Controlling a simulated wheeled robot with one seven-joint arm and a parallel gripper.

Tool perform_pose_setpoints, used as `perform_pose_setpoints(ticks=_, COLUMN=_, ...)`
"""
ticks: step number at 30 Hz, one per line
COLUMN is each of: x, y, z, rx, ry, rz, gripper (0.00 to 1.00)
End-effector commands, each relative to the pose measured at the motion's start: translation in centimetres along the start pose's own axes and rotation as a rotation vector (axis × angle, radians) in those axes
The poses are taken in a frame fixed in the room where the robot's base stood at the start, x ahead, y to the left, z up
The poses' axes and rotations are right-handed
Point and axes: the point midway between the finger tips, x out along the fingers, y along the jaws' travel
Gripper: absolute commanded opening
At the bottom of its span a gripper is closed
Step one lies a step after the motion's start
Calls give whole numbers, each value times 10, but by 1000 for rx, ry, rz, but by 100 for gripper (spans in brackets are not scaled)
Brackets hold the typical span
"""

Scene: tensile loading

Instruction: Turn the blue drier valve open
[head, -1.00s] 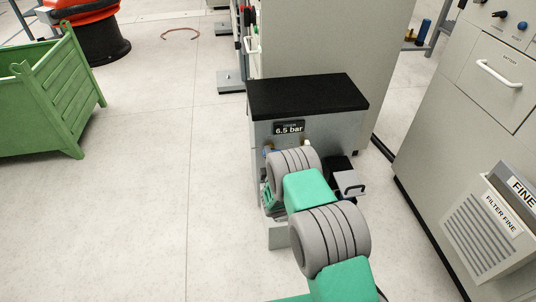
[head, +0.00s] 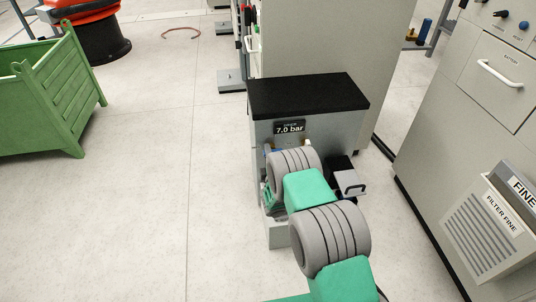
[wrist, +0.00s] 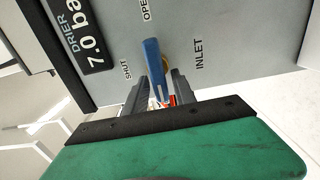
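The blue drier valve handle (wrist: 154,62) is on the grey panel of the drier (wrist: 105,25) in the wrist view. It runs nearly vertically in the picture, its upper end near the OPEN mark (wrist: 147,9), away from the SHUT mark (wrist: 126,71). A little brass shows behind it. My gripper (wrist: 161,88) is at the handle with its two dark fingers apart, one on each side of it; I cannot tell whether they touch it. In the head view my arm hides the gripper, and only a bit of blue shows beside it. The drier display (head: 289,128) reads 7.0 bar.
The drier has a black top (head: 308,95). A grey cabinet (head: 470,150) stands on the right, and a green crate (head: 45,95) on the left. The floor between crate and drier is clear.

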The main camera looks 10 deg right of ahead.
Motion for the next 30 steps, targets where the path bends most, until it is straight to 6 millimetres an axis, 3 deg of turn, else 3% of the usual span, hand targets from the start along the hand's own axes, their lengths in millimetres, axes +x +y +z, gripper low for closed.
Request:
perform_pose_setpoints(ticks=11, x=-4, y=-1, z=0, rx=2, ry=0, rz=-2, gripper=38)
perform_pose_setpoints(ticks=22, x=-57, y=-2, z=-2, rx=-1, ry=3, rz=-1, gripper=38)
perform_pose_setpoints(ticks=30, x=-78, y=-1, z=0, rx=0, ry=1, rz=-1, gripper=38)
